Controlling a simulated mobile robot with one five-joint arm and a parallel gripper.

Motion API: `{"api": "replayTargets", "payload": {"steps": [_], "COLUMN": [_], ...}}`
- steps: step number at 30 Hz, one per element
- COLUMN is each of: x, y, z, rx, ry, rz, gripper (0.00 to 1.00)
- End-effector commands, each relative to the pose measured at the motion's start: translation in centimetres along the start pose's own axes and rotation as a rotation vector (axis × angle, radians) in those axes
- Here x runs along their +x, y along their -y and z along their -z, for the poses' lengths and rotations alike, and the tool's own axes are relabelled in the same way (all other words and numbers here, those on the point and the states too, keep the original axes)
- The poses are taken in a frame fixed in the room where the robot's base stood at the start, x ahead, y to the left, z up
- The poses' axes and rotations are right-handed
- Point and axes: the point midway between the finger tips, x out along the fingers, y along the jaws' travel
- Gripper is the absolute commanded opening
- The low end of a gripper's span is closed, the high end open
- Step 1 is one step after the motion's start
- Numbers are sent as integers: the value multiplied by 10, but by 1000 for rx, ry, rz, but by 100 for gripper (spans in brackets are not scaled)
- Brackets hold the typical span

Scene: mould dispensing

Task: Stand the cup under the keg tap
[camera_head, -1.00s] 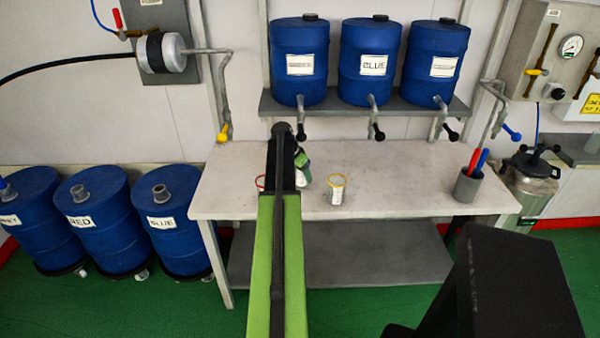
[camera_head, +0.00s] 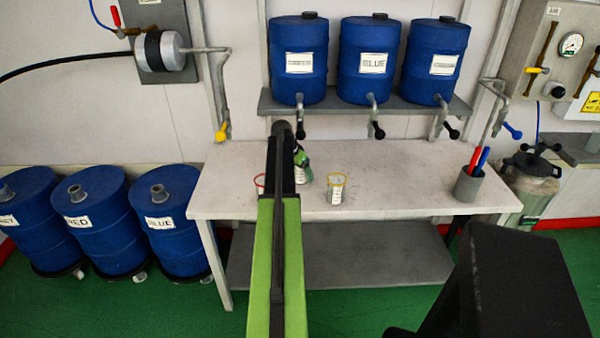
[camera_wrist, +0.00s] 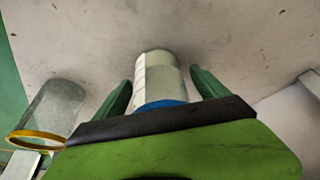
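A clear cup with a blue rim and white label (camera_wrist: 158,80) stands on the bench between the fingers of my gripper (camera_wrist: 162,92) in the wrist view. The fingers are apart, with a small gap on each side of the cup. In the head view my arm hides most of my gripper (camera_head: 303,165) and that cup. A yellow-rimmed cup (camera_head: 337,190) stands to the right; it also shows at the left of the wrist view (camera_wrist: 50,112). Three blue kegs (camera_head: 299,60) sit on the shelf, each with a black-handled tap (camera_head: 378,130) above the bench.
A red-rimmed cup (camera_head: 260,183) is partly hidden left of my arm. A grey holder (camera_head: 467,187) with red and blue handles stands at the bench's right. The bench (camera_head: 410,180) is clear between it and the yellow-rimmed cup. Blue drums (camera_head: 165,230) stand on the floor at left.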

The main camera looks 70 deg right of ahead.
Motion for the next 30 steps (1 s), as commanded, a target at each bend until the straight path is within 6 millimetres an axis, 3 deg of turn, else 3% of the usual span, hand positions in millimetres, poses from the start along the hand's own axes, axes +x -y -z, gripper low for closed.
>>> {"api": "replayTargets", "payload": {"steps": [8, 21, 30], "x": [-6, -78, -78], "y": [0, 0, 1], "z": [2, 3, 0], "rx": [-1, -2, -1], "ry": [0, 0, 0], "rz": [0, 1, 1], "gripper": [84, 84, 84]}}
